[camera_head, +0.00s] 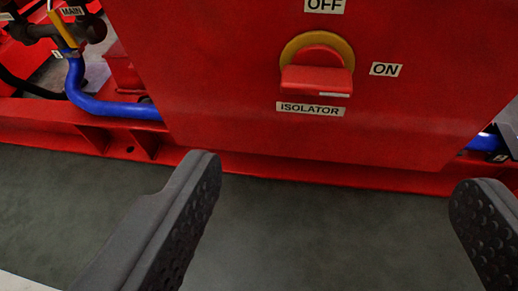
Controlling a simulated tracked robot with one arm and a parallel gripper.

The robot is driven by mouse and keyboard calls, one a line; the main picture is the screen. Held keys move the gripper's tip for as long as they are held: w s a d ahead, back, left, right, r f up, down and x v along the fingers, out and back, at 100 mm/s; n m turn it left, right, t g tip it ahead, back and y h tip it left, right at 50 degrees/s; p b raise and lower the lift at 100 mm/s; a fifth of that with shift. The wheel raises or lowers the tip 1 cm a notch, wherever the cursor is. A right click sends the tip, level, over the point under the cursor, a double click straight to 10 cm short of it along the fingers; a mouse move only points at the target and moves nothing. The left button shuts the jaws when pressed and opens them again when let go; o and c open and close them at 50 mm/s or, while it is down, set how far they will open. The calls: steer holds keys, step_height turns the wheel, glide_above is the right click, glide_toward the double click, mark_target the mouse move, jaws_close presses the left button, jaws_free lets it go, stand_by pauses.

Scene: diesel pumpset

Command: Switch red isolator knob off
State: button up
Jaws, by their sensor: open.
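The red isolator knob (316,75) sits on a yellow round plate (345,46) on the front of a red panel (220,100). Its grip bar lies horizontally, with a small pale mark at its right end, on the side of the ON label (385,69). The OFF label (324,6) is above the knob and the ISOLATOR label (311,109) below it. My gripper (335,175) is open and empty. Its two dark fingers are wide apart, lower in the picture than the knob and not touching it.
A blue hose (100,105) and a yellow-handled valve (62,30) with a MAIN label (72,11) are at the upper left. A red base rail (270,168) runs below the panel. Another blue pipe (484,142) shows at the right. The grey floor (320,235) is clear.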

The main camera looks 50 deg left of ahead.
mark_target(316, 79)
steer(key=b+x, duration=0.4)
steer(key=x, duration=0.9)
steer(key=shift+a+f, duration=0.3)
steer(key=c, duration=1)
